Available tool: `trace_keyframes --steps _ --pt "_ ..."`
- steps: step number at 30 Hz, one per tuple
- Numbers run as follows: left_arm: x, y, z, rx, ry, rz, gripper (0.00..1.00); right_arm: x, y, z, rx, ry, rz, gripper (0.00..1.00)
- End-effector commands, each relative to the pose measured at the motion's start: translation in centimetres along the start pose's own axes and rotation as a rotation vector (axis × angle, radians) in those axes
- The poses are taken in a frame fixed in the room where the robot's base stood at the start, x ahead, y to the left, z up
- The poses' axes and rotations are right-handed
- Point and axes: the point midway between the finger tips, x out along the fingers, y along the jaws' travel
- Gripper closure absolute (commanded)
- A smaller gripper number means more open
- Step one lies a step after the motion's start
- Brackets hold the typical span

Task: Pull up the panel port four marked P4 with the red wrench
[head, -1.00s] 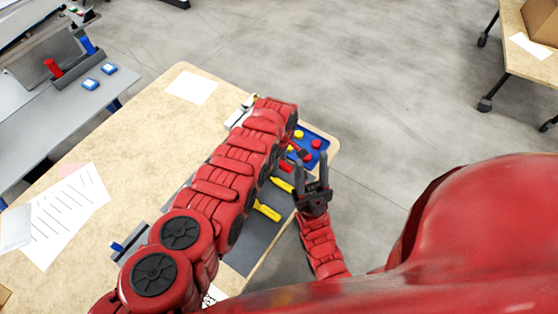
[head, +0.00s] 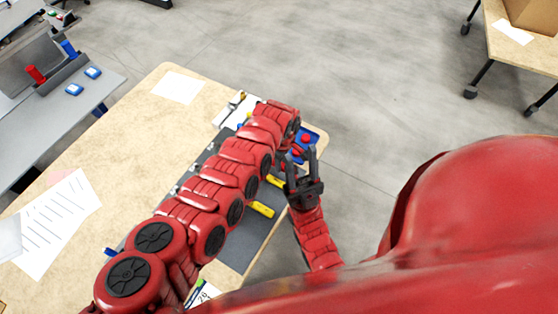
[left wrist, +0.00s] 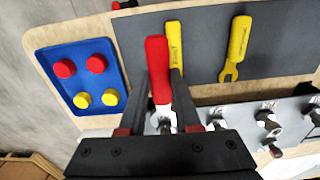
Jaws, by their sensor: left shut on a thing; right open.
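The red wrench (left wrist: 157,65) stands between the fingers of my left gripper (left wrist: 166,80), which is shut on it. Its red handle points away from the camera. A bright metal part shows at its near end, between the fingers; I cannot tell whether it touches a port. The grey panel (left wrist: 290,132) with several metal ports lies at lower right in the left wrist view; its labels are too blurred to read, so P4 cannot be singled out. In the head view my left arm hides its gripper and the wrench. My right gripper (head: 301,170) is open and empty beside the table edge.
A blue tray (left wrist: 50,62) with red and yellow pegs lies left of the wrench. Two yellow wrenches (left wrist: 237,45) lie on the dark mat (left wrist: 205,35). A paper sheet (head: 52,225) lies on the left of the table.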

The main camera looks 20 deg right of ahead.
Motion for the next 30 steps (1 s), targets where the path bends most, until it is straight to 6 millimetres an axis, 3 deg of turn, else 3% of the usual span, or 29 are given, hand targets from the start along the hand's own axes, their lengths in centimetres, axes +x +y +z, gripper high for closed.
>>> trace_keyframes --steps 7,20,30 --pt "-0.5 0.1 0.4 0.001 0.0 0.002 1.0 0.5 0.0 -0.1 0.0 0.0 0.0 0.55" --pt "-2.4 0.1 2.9 0.0 0.001 0.002 1.0 2.4 0.1 -0.4 0.0 0.0 0.0 0.55" --pt "-7.3 0.2 2.7 -0.001 0.001 0.004 1.0 5.4 0.3 -0.9 0.0 0.0 0.0 0.55"
